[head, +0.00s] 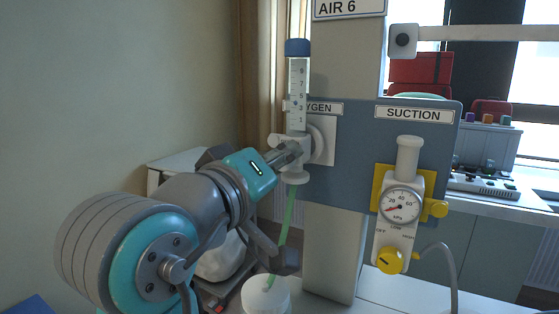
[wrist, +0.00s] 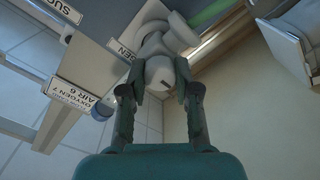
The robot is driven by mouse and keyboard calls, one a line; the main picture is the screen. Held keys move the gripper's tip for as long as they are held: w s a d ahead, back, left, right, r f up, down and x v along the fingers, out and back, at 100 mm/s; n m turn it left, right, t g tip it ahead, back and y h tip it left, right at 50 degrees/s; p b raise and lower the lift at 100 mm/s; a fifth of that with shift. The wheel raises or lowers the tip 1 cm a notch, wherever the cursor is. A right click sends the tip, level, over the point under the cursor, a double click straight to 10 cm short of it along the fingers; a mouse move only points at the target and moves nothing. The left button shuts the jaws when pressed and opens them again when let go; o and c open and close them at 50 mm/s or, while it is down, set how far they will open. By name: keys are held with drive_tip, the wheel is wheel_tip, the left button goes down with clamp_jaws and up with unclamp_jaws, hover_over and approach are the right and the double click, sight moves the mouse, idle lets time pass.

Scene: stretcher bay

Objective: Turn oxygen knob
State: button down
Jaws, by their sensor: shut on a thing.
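The oxygen flowmeter stands upright on the blue-grey wall panel, with a clear scaled tube (head: 298,85) and a blue cap (head: 297,47). A small float shows low in the tube. Its OXYGEN label (head: 325,108) is partly hidden behind the tube. My gripper (head: 284,156) reaches in from the left at the flowmeter's white body. In the wrist view my gripper (wrist: 160,92) has one finger on each side of the pale oxygen knob (wrist: 158,74), shut on it. A dark line mark shows on the knob. In the head view the fingers mostly hide the knob.
The suction unit (head: 402,205) with its gauge and yellow knob (head: 390,260) hangs right of the flowmeter. A green tube (head: 288,215) runs down to a white-lidded jar (head: 265,297). A rail (head: 480,33) crosses at upper right. Monitors and red bags stand behind on a counter.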

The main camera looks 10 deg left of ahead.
drive_tip(key=shift+f+n, duration=0.1)
drive_tip(key=shift+n, duration=4.8)
drive_tip(key=c, duration=0.8)
unclamp_jaws()
drive_tip(key=shift+s+a, duration=0.1)
drive_tip(key=shift+s, duration=0.05)
drive_tip(key=v, duration=1.1)
drive_tip(key=shift+s+a, duration=0.1)
drive_tip(key=shift+s, duration=0.25)
